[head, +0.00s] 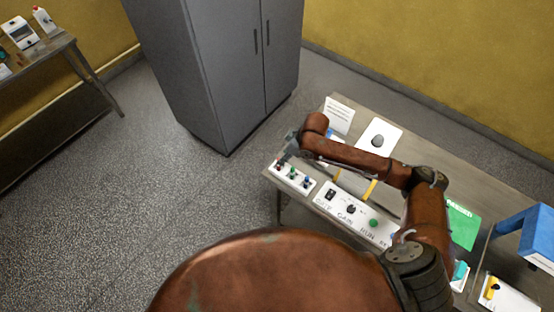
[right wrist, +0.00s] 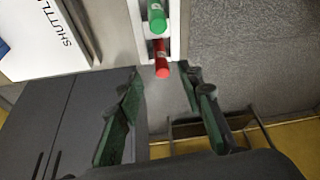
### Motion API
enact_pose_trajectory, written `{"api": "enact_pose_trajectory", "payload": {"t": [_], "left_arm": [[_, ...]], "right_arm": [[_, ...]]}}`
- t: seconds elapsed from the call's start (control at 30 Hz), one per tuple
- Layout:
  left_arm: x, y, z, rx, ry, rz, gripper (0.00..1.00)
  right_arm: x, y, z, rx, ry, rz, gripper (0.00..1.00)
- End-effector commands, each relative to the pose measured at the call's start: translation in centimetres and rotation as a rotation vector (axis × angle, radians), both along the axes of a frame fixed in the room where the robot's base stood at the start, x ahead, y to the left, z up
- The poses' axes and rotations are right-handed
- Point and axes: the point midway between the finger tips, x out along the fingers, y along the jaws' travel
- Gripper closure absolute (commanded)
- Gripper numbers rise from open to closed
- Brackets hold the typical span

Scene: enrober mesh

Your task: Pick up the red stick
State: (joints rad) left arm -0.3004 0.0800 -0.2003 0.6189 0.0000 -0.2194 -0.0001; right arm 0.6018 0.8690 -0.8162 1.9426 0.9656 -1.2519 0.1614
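The red stick (right wrist: 161,59) shows in the right wrist view, upright in a white holder (right wrist: 176,35) beside a green stick (right wrist: 157,17). My right gripper (right wrist: 162,85) is open. Its two dark fingers stand well apart, with the red stick's end beyond the gap between their tips and nothing held. In the head view my right arm reaches across the table, with the gripper (head: 287,149) at the table's left end by the white stick holder (head: 302,187). The red stick is too small to make out surely there. My left gripper is not in view.
A white control panel (head: 335,211) with knobs lies right of the holder on the table (head: 480,190). A white plate with a grey knob (head: 378,140), a green sign (head: 463,225) and a blue stand (head: 538,240) are also there. A grey cabinet (head: 215,60) stands behind open floor.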

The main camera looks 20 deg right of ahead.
Motion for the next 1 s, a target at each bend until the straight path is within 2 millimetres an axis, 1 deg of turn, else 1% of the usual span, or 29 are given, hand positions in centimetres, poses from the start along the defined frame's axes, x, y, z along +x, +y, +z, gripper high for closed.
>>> {"api": "enact_pose_trajectory", "payload": {"t": [0.03,0.17,0.33,0.5,0.6,0.77,1.0], "left_arm": [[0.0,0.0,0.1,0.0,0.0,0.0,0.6],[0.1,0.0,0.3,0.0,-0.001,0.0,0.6],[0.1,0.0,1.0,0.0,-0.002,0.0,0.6],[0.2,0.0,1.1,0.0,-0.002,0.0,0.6],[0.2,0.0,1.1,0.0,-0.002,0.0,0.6],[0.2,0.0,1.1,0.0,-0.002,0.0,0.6],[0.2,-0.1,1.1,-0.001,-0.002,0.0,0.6]], "right_arm": [[0.0,0.2,-0.6,0.002,0.002,-0.002,0.65],[0.3,0.3,-1.7,-0.001,0.002,-0.005,0.65],[1.0,1.4,-3.7,0.001,0.002,-0.005,0.65],[1.6,2.0,-5.6,0.0,-0.001,-0.004,0.65],[1.7,2.1,-5.9,-0.002,-0.001,-0.002,0.65],[1.7,2.2,-5.9,-0.002,-0.002,0.0,0.65],[1.7,2.2,-5.9,-0.001,-0.001,0.0,0.8]]}}
